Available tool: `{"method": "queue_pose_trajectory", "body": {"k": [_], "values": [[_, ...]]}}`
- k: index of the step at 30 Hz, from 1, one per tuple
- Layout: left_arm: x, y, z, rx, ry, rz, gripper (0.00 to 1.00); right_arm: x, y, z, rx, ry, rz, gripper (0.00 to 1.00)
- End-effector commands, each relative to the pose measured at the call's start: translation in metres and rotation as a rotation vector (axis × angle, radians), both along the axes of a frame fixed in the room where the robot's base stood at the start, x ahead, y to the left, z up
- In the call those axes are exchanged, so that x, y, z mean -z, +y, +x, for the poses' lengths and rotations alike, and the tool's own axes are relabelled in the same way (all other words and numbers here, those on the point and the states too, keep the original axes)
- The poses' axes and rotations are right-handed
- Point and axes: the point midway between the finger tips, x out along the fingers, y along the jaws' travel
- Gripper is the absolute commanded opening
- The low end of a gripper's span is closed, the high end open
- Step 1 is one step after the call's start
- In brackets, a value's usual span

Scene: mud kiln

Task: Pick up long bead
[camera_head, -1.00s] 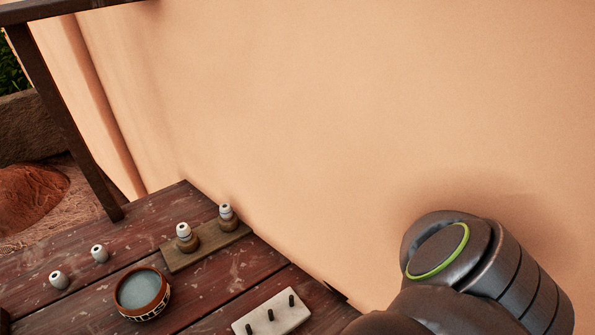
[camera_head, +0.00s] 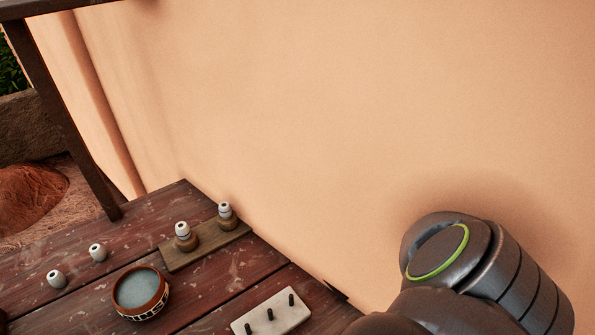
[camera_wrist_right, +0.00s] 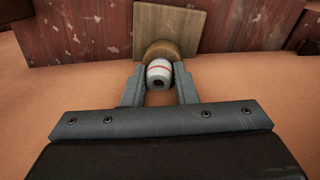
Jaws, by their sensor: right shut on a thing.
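A white bead with a red band (camera_wrist_right: 158,75) sits between the fingers of my right gripper (camera_wrist_right: 159,72) in the right wrist view, and the fingers are shut on it. Its near end shows a dark hole. A rounded brown holder (camera_wrist_right: 161,48) is right behind the bead, against a wooden board (camera_wrist_right: 172,22); whether the bead still touches it I cannot tell. In the head view my right arm shows at the lower right, with its gripper out of frame. My left gripper is in neither view.
In the head view, two white beads (camera_head: 56,279) (camera_head: 98,252) lie on the dark red table (camera_head: 100,290). Two more pale pieces stand on brown holders (camera_head: 186,243) (camera_head: 227,221) on a board (camera_head: 205,246). A bowl (camera_head: 140,293) and a pegged white block (camera_head: 271,315) are nearer. A wall rises behind.

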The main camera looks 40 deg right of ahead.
Motion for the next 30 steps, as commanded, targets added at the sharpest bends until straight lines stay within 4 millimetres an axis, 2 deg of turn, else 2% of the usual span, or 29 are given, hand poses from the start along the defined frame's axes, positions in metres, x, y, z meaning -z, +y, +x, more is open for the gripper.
{"method": "queue_pose_trajectory", "body": {"k": [8, 24, 30], "values": [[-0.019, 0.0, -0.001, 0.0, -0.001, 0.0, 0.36, -0.019, 0.0, 0.0, 0.0, 0.0, 0.0, 0.13], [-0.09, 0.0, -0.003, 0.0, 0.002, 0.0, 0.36, -0.091, 0.0, 0.0, 0.0, 0.0, 0.0, 0.13], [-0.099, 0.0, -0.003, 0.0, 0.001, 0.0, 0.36, -0.1, 0.0, 0.0, 0.0, 0.0, 0.0, 0.13]]}}
